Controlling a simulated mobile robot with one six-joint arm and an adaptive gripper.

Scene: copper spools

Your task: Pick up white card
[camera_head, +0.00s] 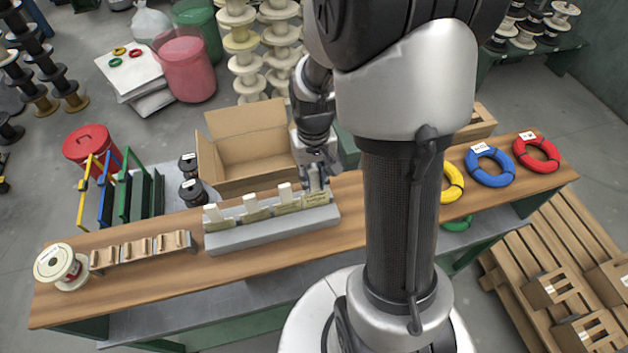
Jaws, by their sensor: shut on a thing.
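A grey block-shaped holder (270,234) stands on the wooden bench top, with a row of slots holding tan cards or packets. White cards stand upright in it: one at the left (213,213), one in the middle (250,203) and one further right (285,193). My gripper (318,188) points down at the right end of the holder. It is shut on what looks like another white card, mostly hidden by the fingers. I cannot tell whether that card is clear of its slot.
An open cardboard box (253,160) stands behind the holder. A wooden rack (143,252) and a white spool (62,266) are at the bench's left. Yellow, blue (489,166) and red (536,152) cable coils lie at the right. My arm hides the bench's middle.

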